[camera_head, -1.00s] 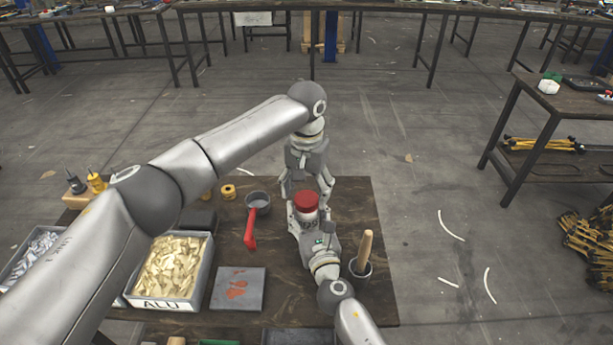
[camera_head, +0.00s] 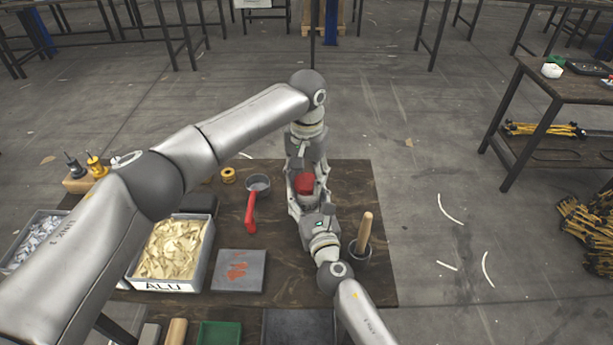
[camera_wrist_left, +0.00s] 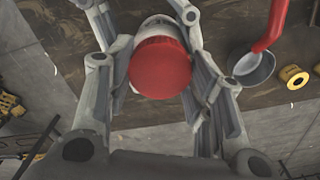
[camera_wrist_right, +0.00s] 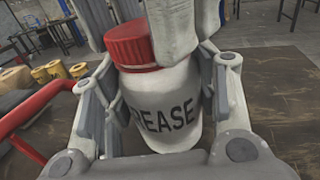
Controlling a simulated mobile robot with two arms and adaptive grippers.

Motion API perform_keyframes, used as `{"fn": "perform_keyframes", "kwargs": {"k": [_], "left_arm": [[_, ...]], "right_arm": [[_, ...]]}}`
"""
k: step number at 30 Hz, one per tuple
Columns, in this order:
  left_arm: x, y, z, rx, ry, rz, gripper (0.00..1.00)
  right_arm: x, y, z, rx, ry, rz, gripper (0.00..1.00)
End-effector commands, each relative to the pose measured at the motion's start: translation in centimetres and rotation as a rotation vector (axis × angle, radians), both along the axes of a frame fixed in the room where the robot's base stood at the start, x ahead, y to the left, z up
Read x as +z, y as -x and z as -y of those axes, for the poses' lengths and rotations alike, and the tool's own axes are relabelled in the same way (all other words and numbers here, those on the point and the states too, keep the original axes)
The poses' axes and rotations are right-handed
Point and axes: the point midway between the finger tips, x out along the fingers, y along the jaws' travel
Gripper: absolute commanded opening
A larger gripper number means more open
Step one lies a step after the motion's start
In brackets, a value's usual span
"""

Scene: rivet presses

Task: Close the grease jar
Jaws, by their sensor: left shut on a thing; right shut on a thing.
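The white grease jar (camera_wrist_right: 165,108) with dark lettering stands upright in the right wrist view. The ribbed red lid (camera_wrist_right: 132,46) sits on top of its mouth. My right gripper (camera_head: 309,208) is shut around the jar's body from the near side. My left gripper (camera_head: 305,180) comes down from the far side and is shut on the lid, with its fingers beside the lid's rim in the right wrist view. In the left wrist view the lid (camera_wrist_left: 160,68) shows between the left fingers, with a strip of the white jar (camera_wrist_left: 158,28) behind it. The grippers hide most of the jar in the head view.
On the dark wooden table (camera_head: 292,267) stand a grey cup with a wooden pestle (camera_head: 364,234), a ladle with a red handle (camera_head: 250,216), a grey plate (camera_head: 238,270), and an ALU bin (camera_head: 172,253). Yellow spools lie at the back left. The table's right edge is close.

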Motion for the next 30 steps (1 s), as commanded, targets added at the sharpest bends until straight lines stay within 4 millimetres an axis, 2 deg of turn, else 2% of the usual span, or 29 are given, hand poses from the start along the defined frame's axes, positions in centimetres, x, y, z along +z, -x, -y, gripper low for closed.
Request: {"fn": "perform_keyframes", "kwargs": {"k": [9,13,14,19,30], "left_arm": [[-0.07,0.00,0.01,-0.415,0.000,0.000,0.19],[-0.04,-0.03,-0.03,-0.402,-0.001,0.000,0.19],[-0.04,-0.03,-0.04,-0.402,-0.001,0.000,0.49],[-0.04,-0.03,-0.04,-0.400,-0.001,0.000,0.71],[0.17,-0.04,-0.02,-0.399,0.001,0.001,0.73]], "right_arm": [[-0.06,0.02,0.01,0.000,0.000,-0.001,0.00],[-0.06,0.02,0.01,0.000,0.000,-0.001,0.00],[-0.06,0.02,0.01,0.000,0.000,-0.001,0.00],[-0.06,0.02,0.01,0.000,0.000,-0.001,0.00],[-0.06,0.02,0.01,0.000,0.000,-0.001,0.00]]}}
